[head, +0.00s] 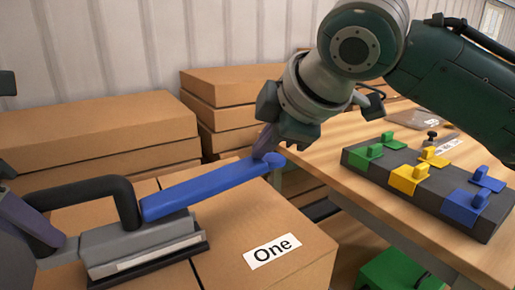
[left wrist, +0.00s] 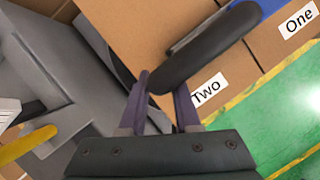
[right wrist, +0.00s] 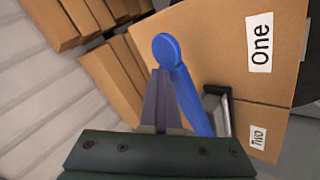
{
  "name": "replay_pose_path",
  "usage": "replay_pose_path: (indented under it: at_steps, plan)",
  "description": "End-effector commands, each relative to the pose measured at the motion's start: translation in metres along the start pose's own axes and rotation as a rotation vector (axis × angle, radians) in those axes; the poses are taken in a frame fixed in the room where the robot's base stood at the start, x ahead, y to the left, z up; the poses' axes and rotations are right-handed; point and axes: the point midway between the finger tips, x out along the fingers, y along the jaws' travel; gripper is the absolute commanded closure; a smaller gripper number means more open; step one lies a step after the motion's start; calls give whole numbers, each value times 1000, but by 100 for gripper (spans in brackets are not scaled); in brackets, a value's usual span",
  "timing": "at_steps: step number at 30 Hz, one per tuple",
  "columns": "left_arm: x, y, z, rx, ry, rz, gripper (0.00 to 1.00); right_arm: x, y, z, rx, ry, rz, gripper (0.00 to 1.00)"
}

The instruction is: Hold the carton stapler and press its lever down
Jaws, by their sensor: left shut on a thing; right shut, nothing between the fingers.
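The carton stapler has a grey body (head: 140,243), a black curved handle (head: 95,187) and a long blue lever (head: 205,188). My left gripper (left wrist: 163,98) is shut on the black handle, which also shows in the left wrist view (left wrist: 210,45). My right gripper (head: 264,148) is shut and empty at the lever's rounded end. In the right wrist view its fingers (right wrist: 158,85) are right beside the blue lever (right wrist: 190,95); whether they touch is unclear.
Stacked cartons (head: 95,130) stand behind the stapler along the wall. At the right a wooden table (head: 400,215) holds a grey block (head: 425,190) with green, yellow and blue clips. A green box (head: 390,270) is below it. A label "Two" (left wrist: 207,88) marks another carton.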

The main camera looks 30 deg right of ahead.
Motion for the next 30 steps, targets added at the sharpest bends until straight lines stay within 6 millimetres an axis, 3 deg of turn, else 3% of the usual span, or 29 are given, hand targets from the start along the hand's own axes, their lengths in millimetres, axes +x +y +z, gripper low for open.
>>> replay_pose_path:
  at_steps: [30]
  plan:
    - [0,1,0,-4,-1,2,100,10,-7,10,0,-12,-3,100]
